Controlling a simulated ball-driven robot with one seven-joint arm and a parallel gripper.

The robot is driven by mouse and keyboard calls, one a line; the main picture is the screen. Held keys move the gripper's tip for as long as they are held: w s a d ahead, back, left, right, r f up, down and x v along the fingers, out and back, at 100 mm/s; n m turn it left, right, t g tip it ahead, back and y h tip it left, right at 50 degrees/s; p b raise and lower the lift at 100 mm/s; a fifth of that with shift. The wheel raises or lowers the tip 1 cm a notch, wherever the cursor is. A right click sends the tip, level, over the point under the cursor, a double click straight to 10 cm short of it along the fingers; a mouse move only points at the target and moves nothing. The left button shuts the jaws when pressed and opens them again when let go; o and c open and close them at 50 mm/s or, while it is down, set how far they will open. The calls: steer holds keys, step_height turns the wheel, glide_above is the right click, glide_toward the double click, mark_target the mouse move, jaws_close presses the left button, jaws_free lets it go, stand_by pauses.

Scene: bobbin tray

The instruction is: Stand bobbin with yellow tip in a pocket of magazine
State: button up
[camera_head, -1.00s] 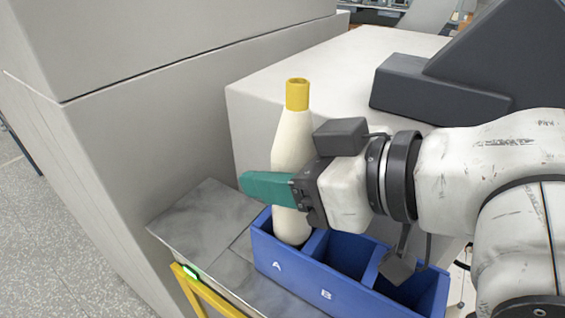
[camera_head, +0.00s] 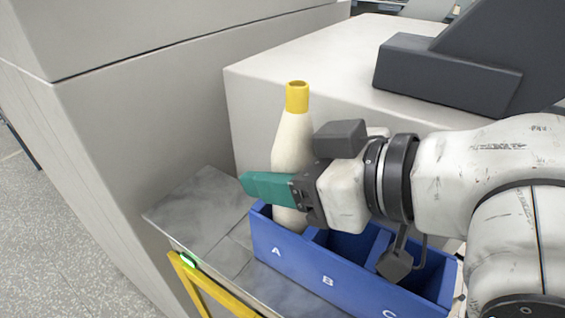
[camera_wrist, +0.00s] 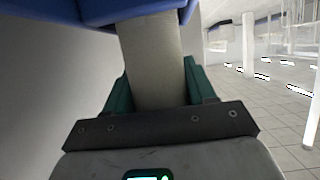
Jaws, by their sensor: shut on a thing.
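The bobbin (camera_head: 293,140) is cream-white with a yellow tip (camera_head: 297,96) and stands about upright. My gripper (camera_head: 268,187) is shut on its lower body, with teal fingers on both sides. The blue magazine (camera_head: 300,262) has pockets lettered A, B and C. The bobbin's lower end is inside pocket A, at the left; its foot is hidden behind the front wall, so I cannot tell whether it touches the floor. In the wrist view the bobbin (camera_wrist: 150,62) runs between the fingers into the blue magazine (camera_wrist: 95,12).
The magazine sits on a grey stone-like ledge (camera_head: 195,215) with a yellow frame (camera_head: 205,290) at its front. A pale block (camera_head: 250,100) stands close behind the bobbin, and a tall grey cabinet (camera_head: 150,120) is at left. Pockets B and C look empty where visible.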

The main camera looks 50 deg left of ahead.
steer(key=shift+f, duration=0.2)
steer(key=o, duration=1.2)
steer(key=shift+d, duration=0.1)
steer(key=b+v, duration=0.2)
steer(key=v, duration=0.8)
steer(key=shift+d, duration=0.3)
steer(key=shift+r, duration=0.15)
